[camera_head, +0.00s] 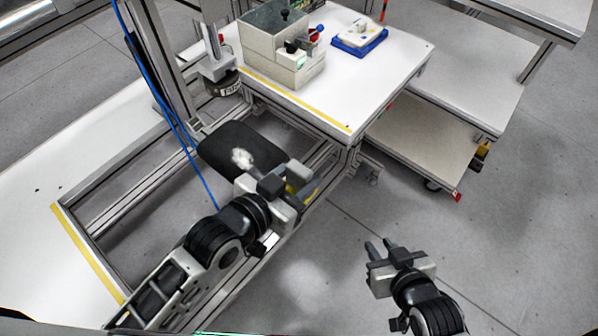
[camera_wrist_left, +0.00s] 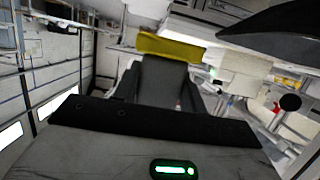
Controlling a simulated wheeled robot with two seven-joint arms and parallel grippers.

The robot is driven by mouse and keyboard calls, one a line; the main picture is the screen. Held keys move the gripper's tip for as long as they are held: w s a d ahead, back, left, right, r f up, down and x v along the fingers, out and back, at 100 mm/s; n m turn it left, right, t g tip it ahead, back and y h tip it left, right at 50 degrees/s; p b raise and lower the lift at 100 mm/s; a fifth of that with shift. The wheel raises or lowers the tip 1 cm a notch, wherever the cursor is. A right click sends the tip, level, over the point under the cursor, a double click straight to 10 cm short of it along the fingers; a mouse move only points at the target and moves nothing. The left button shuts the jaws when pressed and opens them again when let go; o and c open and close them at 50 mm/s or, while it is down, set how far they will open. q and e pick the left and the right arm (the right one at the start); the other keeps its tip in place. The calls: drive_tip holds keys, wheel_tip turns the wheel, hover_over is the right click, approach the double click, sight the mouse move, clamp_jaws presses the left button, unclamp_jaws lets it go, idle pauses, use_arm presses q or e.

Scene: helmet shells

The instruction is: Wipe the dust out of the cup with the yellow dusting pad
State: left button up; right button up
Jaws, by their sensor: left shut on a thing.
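The cup appears as a black rounded shell (camera_head: 225,143) beside the frame of the white table, with a whitish dust patch (camera_head: 242,158) on its surface. A dark curved edge (camera_wrist_left: 285,22), likely the same shell, shows at the upper right of the left wrist view. My left gripper (camera_head: 296,180) is just right of and below the shell, shut on the yellow dusting pad (camera_head: 302,190). The pad (camera_wrist_left: 170,48) shows across the fingertips in the left wrist view, apart from the dark edge. My right gripper (camera_head: 381,247) is empty, with its fingers apart, over the floor.
The white table (camera_head: 375,85) carries a grey box (camera_head: 275,50) and a blue tray (camera_head: 360,40). A metal post with a blue cable (camera_head: 160,75) stands left of the shell. Shelves (camera_head: 430,140) stand at the right. The floor around my right gripper is clear.

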idle(0.4)
use_arm(q)
drive_tip(key=w+a, duration=0.1)
drive_tip(key=a, duration=0.1)
drive_tip(key=w+a, duration=0.4)
drive_tip(key=shift+a, duration=0.25)
drive_tip(key=w+a+b, duration=0.1)
drive_tip(key=a, duration=0.1)
drive_tip(key=w+a+b, duration=0.1)
drive_tip(key=w+a, duration=0.1)
drive_tip(key=shift+f, duration=0.1)
drive_tip(key=shift+w+a+b, duration=0.6)
drive_tip(key=shift+w+a, duration=0.2)
drive_tip(key=shift+a, duration=0.15)
drive_tip(key=shift+w+a+f, duration=0.1)
drive_tip(key=shift+a+f, duration=0.05)
drive_tip(key=shift+f, duration=0.1)
wheel_tip(320, 180, down, 2)
drive_tip(key=shift+f+b, duration=0.1)
drive_tip(key=shift+b, duration=0.85)
drive_tip(key=shift+f, duration=0.5)
use_arm(e)
drive_tip(key=shift+w+a+f, duration=0.1)
drive_tip(key=shift+a+f, duration=0.2)
drive_tip(key=shift+f, duration=0.35)
drive_tip(key=shift+w+a+f, duration=0.1)
drive_tip(key=shift+a+f, duration=0.15)
drive_tip(key=shift+f, duration=0.35)
